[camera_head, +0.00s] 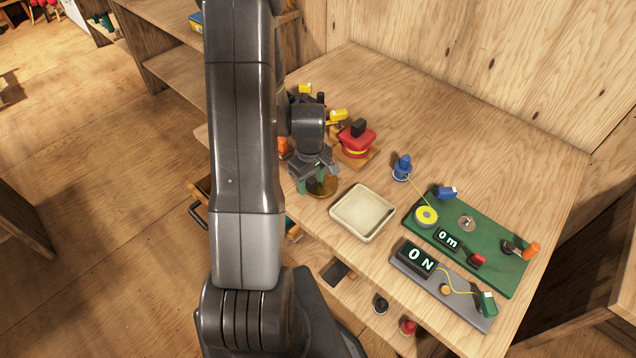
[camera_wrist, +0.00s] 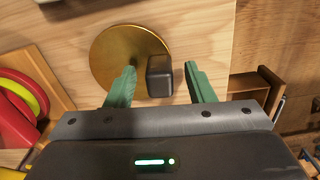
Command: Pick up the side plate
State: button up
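A round brass-coloured disc, which I take for the side plate (camera_wrist: 110,52), lies on the wooden bench top with a dark block-shaped knob (camera_wrist: 159,75) on it. In the head view the disc (camera_head: 328,187) shows only partly, below my gripper (camera_head: 314,181) and near the bench's left front edge. In the wrist view my gripper (camera_wrist: 161,68) is open, with its green fingers on either side of the knob. A gap shows between the knob and each finger. The gripper holds nothing.
A shallow cream tray (camera_head: 338,209) sits just right of the disc. A red reel (camera_head: 356,139) on a wooden base stands behind. A blue spool piece (camera_head: 402,168), a green board (camera_head: 497,254) and a grey board (camera_head: 458,287) lie to the right. The back right bench is clear.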

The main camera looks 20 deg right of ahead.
grip_shut()
jog(key=shift+r, duration=0.15)
